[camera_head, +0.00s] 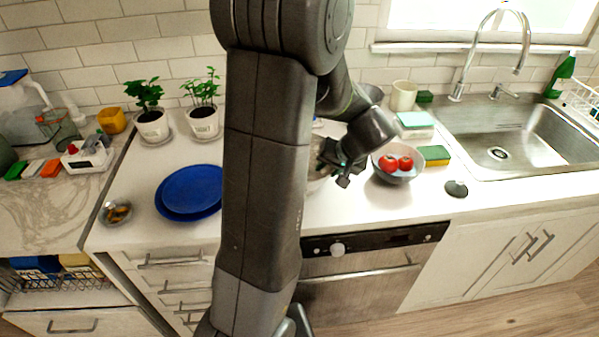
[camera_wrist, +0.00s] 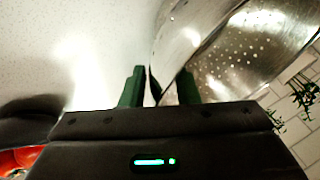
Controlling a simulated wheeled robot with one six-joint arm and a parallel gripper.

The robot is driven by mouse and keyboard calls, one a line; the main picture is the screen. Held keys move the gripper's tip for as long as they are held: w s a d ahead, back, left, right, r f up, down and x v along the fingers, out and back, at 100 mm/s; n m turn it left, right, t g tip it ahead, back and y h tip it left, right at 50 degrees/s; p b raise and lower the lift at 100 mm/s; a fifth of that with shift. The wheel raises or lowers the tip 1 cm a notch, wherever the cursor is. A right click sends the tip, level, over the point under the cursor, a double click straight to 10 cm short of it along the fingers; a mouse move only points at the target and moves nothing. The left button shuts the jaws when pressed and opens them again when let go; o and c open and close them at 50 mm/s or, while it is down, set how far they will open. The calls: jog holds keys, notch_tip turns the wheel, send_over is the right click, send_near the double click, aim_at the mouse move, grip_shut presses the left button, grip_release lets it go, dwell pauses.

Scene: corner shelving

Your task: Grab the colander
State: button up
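The colander (camera_wrist: 245,55) is a shiny metal bowl with small holes, filling the upper right of the wrist view. It appears tilted there. My gripper (camera_wrist: 160,88) is open, with its two green fingers apart. The near edge of the colander reaches into the gap between the fingers, and the right finger overlaps its wall; I cannot tell whether either finger touches it. In the head view my gripper (camera_head: 338,172) is low over the counter, and my arm hides most of the colander, with only a sliver of metal (camera_head: 316,184) showing beside it.
A bowl (camera_head: 398,178) with red tomatoes stands just right of my gripper. Blue plates (camera_head: 190,192) and potted plants (camera_head: 151,124) are on the left. A sponge (camera_head: 434,155) and the sink (camera_head: 520,135) are farther right. The counter's front strip (camera_head: 365,213) is clear.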

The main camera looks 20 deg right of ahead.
grip_shut()
dwell(0.3)
